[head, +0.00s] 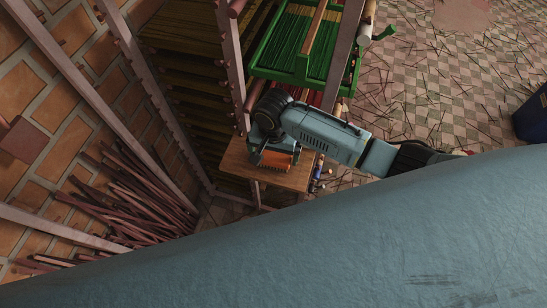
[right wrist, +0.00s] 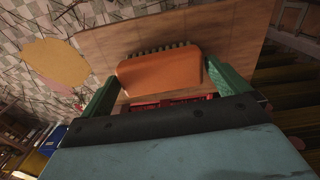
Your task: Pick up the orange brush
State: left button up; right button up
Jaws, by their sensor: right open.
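The orange brush (head: 277,160) lies on a small wooden tabletop (head: 238,168) in the head view, partly hidden by my right gripper. The right wrist view shows the brush (right wrist: 160,72) large, with its smooth orange back toward the camera and a row of dark bristles along its far edge. My right gripper (right wrist: 166,82) is open, with one green finger on each side of the brush. I cannot tell whether the fingers touch it. In the head view my right gripper (head: 276,158) is over the tabletop. My left gripper is not in view.
A green tray of green sticks (head: 295,40) sits on a rack just behind the tabletop. A rack post (head: 233,60) rises close by. Loose brown sticks (head: 135,195) lean at the left. A dark blue bin (head: 532,115) stands at the far right.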

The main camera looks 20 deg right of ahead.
aim_at(273, 155)
jog(key=shift+f, duration=0.65)
jog(key=c, duration=0.7)
notch_tip(273, 155, up, 10)
jog(key=shift+r+p, duration=0.1)
jog(key=shift+p, duration=0.3)
